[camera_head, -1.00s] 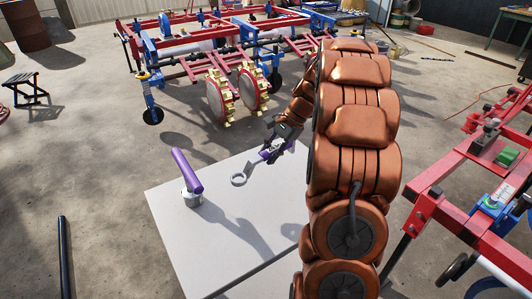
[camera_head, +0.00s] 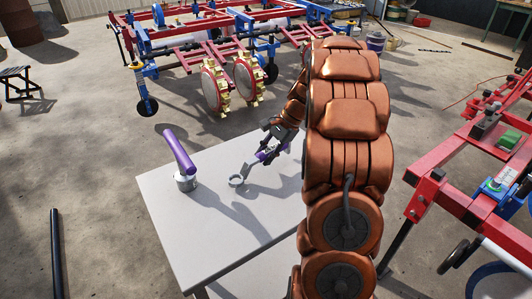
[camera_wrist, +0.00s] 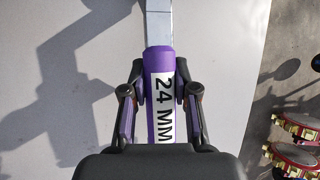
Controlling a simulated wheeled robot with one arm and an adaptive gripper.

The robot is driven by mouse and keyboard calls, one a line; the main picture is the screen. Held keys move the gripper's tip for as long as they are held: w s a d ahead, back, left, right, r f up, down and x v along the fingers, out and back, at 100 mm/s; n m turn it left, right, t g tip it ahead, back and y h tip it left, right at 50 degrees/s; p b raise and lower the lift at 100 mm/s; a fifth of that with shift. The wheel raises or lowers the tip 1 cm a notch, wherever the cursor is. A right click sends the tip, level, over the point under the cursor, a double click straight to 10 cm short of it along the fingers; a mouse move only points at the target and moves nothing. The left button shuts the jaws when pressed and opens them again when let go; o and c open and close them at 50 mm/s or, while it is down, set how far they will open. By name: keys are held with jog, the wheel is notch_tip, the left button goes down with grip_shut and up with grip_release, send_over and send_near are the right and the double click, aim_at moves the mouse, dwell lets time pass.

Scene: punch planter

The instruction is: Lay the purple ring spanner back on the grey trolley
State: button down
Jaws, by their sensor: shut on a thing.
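The purple ring spanner (camera_head: 247,171) has a grey ring end and a purple handle. My gripper (camera_head: 268,153) is shut on its handle, over the grey trolley (camera_head: 230,240). In the wrist view the purple handle (camera_wrist: 160,62), with a white "24 MM" label, lies between the two fingers of my gripper (camera_wrist: 160,95), and the grey shaft runs up out of view. The pale trolley top (camera_wrist: 220,60) fills most of that view behind it. The ring end is close to the top; I cannot tell whether it touches.
A purple-handled tool with a round metal base (camera_head: 180,160) stands near the trolley's left edge. A red and blue planter frame with toothed wheels (camera_head: 230,80) is behind the trolley. Another red frame (camera_head: 480,190) is at the right. The trolley's front left is clear.

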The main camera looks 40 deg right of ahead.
jog(key=shift+f, duration=0.6)
dwell(0.6)
jog(key=c, duration=0.8)
grip_release()
jog(key=v, duration=1.2)
